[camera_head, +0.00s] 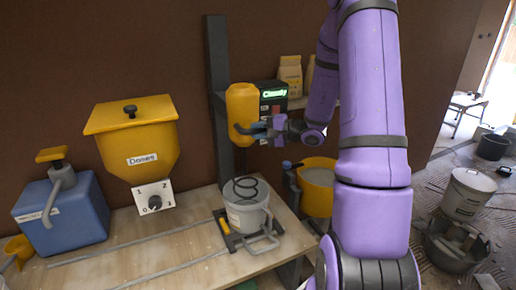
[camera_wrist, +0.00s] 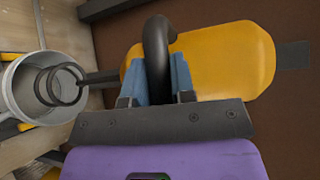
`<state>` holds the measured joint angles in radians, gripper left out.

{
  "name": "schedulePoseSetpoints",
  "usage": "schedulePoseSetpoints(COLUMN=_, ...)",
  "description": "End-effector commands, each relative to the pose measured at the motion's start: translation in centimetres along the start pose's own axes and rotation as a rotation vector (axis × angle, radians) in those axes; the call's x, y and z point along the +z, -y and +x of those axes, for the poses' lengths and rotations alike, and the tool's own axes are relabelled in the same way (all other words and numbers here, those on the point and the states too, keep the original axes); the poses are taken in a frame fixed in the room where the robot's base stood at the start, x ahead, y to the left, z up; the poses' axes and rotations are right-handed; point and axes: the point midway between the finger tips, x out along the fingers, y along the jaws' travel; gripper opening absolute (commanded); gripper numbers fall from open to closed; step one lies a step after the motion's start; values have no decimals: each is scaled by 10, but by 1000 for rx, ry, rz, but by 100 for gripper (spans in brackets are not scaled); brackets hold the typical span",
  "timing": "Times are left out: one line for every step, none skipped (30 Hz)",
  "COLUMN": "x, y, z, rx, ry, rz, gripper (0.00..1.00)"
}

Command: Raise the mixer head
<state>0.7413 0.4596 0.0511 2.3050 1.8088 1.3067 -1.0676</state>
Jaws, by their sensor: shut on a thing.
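The mixer head (camera_head: 243,105) is a yellow rounded housing on a dark upright post (camera_head: 217,80). It also shows in the wrist view (camera_wrist: 230,62). My gripper (camera_head: 262,128) is at the head's front right side. In the wrist view my gripper (camera_wrist: 167,80) has its blue fingers closed around a black curved handle (camera_wrist: 157,45) on the head. A dark spiral whisk (camera_head: 246,188) shows at the mouth of a grey-white bucket (camera_head: 248,215) below the head. The bucket and whisk also show at the left of the wrist view.
The bucket stands on a wooden bench (camera_head: 185,250) with rails. A yellow hopper (camera_head: 135,140) with a dial and a blue container (camera_head: 60,215) are to the left. A yellow bucket (camera_head: 318,185) stands right of the bench. A lit control box (camera_head: 273,95) sits behind the head.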

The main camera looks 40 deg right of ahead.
Motion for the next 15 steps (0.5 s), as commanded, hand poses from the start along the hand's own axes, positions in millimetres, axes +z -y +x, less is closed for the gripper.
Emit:
schedulePoseSetpoints(x=1, y=12, z=-2, rx=-3, ry=-1, rz=-6, gripper=0)
schedulePoseSetpoints(x=2, y=16, z=-2, rx=-3, ry=-1, rz=-6, gripper=0)
schedulePoseSetpoints(x=3, y=22, z=-3, rx=-3, ry=-1, rz=-6, gripper=0)
schedulePoseSetpoints(x=3, y=26, z=-4, rx=-2, ry=0, rz=-5, gripper=0)
schedulePoseSetpoints(x=4, y=30, z=-4, rx=-2, ry=0, rz=-4, gripper=0)
schedulePoseSetpoints(x=4, y=34, z=-5, rx=-2, ry=0, rz=-5, gripper=0)
schedulePoseSetpoints(x=5, y=37, z=-6, rx=-1, ry=-1, rz=-4, gripper=0)
schedulePoseSetpoints(x=5, y=39, z=-6, rx=-1, ry=-1, rz=-3, gripper=0)
schedulePoseSetpoints(x=5, y=42, z=-6, rx=-1, ry=-1, rz=-2, gripper=0)
schedulePoseSetpoints(x=6, y=43, z=-6, rx=-1, ry=-1, rz=-2, gripper=0)
schedulePoseSetpoints(x=6, y=45, z=-7, rx=0, ry=-1, rz=-2, gripper=0)
schedulePoseSetpoints(x=6, y=46, z=-7, rx=0, ry=-1, rz=-2, gripper=0)
schedulePoseSetpoints(x=6, y=47, z=-7, rx=0, ry=-1, rz=-1, gripper=0)
schedulePoseSetpoints(x=6, y=48, z=-7, rx=-1, ry=-1, rz=-1, gripper=0)
schedulePoseSetpoints(x=6, y=48, z=-7, rx=-1, ry=-1, rz=-1, gripper=0)
